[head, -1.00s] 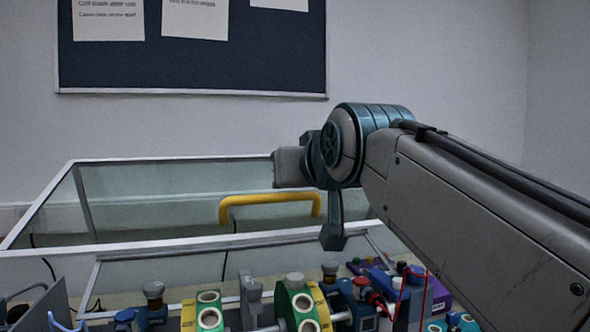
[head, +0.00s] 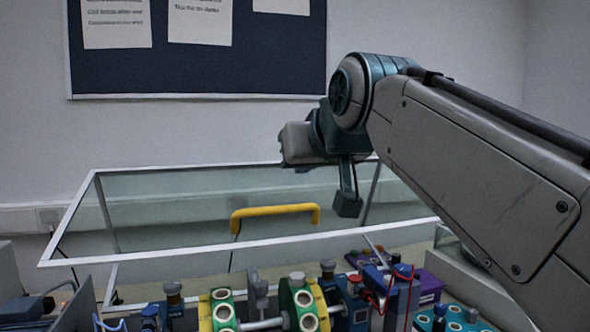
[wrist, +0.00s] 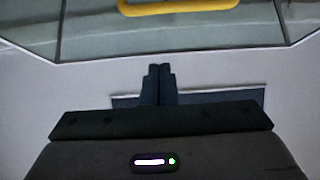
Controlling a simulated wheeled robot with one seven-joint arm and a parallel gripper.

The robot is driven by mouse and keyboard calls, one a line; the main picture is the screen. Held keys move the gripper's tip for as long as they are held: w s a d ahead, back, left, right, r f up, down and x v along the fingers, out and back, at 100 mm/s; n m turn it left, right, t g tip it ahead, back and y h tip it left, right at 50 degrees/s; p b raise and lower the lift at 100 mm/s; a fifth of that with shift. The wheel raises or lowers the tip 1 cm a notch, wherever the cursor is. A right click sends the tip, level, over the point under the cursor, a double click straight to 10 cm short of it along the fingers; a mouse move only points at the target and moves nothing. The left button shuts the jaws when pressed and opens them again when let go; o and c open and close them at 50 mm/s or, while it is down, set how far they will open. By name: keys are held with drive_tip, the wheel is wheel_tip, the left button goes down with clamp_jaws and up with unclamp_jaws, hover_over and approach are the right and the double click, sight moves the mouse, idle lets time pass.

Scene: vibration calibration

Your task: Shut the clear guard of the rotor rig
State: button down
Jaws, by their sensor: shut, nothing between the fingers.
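The clear guard (head: 160,214) of the rotor rig has a white frame and stands raised and tilted at the back, with the bench parts in front of it uncovered. Its yellow handle (head: 275,210) runs across the panel near the lower white edge. In the wrist view the handle (wrist: 178,7) shows at the top edge, against the clear panel. My gripper (head: 347,207) points down just right of the handle in the head view; I see no contact, but the depth gap is hard to judge. In the wrist view its fingers (wrist: 158,70) are together and hold nothing.
Several fittings stand along the front, including a green-and-yellow rotor part (head: 301,307) on a shaft and a purple box (head: 428,287) at right. Red cables (head: 390,290) loop there. A dark notice board (head: 200,60) hangs on the back wall.

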drive_tip(key=w+a+r+g+h+p, duration=0.25)
drive_tip(key=w+g+p, duration=0.2)
drive_tip(key=p, duration=0.35)
drive_tip(key=g+p, duration=0.2)
drive_tip(key=p, duration=0.2)
hover_over(286, 217)
drive_tip(key=f, duration=0.5)
drive_tip(key=w+f, duration=0.1)
drive_tip(key=f, duration=0.2)
drive_tip(key=shift+a+f, duration=0.15)
drive_tip(key=shift+f, duration=0.15)
drive_tip(key=s, duration=0.1)
drive_tip(key=s+d, duration=0.1)
drive_tip(key=s, duration=0.1)
drive_tip(key=shift+s+f, duration=0.2)
drive_tip(key=shift+s, duration=0.05)
drive_tip(key=shift+d+f+b, duration=0.1)
drive_tip(key=shift+f+b, duration=0.05)
drive_tip(key=shift+b, duration=0.25)
